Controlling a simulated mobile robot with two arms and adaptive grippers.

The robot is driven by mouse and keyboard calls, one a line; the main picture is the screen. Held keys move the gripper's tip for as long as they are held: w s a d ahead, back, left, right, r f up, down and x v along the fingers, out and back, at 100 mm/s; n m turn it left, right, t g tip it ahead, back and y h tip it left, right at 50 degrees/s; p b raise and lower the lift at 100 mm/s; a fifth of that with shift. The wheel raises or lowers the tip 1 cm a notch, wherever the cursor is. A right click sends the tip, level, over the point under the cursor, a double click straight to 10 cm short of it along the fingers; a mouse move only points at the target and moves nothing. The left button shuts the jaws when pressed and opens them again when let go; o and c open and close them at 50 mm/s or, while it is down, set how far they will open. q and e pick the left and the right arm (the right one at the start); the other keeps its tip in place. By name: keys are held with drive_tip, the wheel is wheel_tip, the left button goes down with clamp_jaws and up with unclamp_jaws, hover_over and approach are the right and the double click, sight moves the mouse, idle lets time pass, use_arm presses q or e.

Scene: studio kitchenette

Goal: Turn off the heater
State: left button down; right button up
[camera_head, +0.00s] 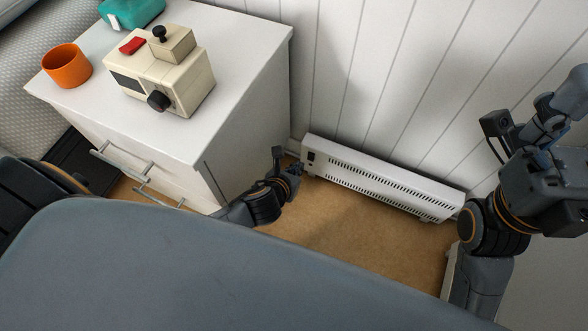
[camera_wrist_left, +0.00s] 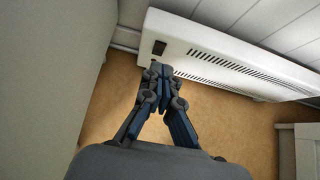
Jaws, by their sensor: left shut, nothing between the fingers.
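The heater (camera_head: 380,186) is a long white unit with dark slotted vents, standing low against the panelled wall. A small dark switch (camera_head: 311,156) sits at its left end; it also shows in the left wrist view (camera_wrist_left: 159,47). I cannot tell which way the switch is set. My left gripper (camera_head: 300,168) is shut and empty, just in front of the heater's left end. In the left wrist view its fingertips (camera_wrist_left: 161,70) appear just below the switch; I cannot tell if they touch the heater. My right arm is at the right, but its fingers do not show.
A white drawer cabinet (camera_head: 240,105) stands close left of my left gripper. On it are a cream appliance (camera_head: 185,85), an orange cup (camera_head: 67,66) and a teal object (camera_head: 130,12). The wooden floor (camera_head: 350,240) before the heater is clear.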

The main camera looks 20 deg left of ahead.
use_arm(q)
drive_tip(key=shift+v, duration=1.2)
drive_tip(key=shift+f, duration=0.1)
